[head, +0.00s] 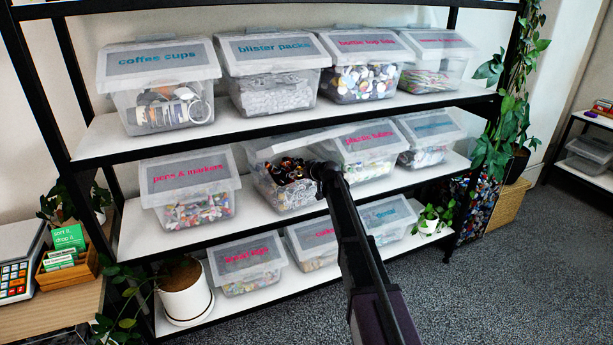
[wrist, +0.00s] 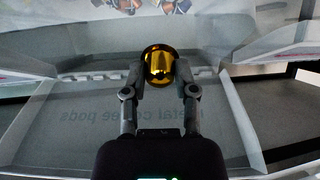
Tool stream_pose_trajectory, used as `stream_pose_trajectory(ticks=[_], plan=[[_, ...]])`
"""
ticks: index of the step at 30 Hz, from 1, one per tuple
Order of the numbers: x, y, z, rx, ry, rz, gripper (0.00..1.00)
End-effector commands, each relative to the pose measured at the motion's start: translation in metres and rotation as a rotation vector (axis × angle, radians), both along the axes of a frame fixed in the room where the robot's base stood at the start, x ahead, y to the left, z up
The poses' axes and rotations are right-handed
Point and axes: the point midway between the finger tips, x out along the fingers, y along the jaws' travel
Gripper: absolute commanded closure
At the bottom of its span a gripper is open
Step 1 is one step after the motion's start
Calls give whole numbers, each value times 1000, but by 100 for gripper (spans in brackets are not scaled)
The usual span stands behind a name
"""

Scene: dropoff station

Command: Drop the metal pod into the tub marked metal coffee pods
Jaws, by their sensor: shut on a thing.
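A shiny gold metal pod (wrist: 158,66) is between the two fingertips of my gripper (wrist: 160,72) in the wrist view. The tub marked metal coffee pods is the clear tub (head: 285,200) on the middle shelf in the head view, with its lid (head: 290,142) raised. My gripper (head: 318,172) is dark and small at its mouth there; the pod cannot be made out. In the wrist view the marking (wrist: 130,115) shows faint and reversed behind the fingers, which partly cover it. I cannot tell how deep the pod is over the opening.
The pens & markers tub (head: 190,190) stands left of it and the plastic tub (head: 365,150) right, both lidded. Above is a shelf edge (head: 250,128) with the coffee cups tub (head: 160,85) and others. More tubs line the lower shelf. A plant (head: 180,285) stands at lower left.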

Motion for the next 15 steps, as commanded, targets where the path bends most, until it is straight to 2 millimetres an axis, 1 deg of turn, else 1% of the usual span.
stream_pose_trajectory(ticks=[1,6,15], plan=[[7,3,-1,0,0,1,81],[22,10,-3,1,0,0,81],[40,20,-5,0,-1,-1,81]])
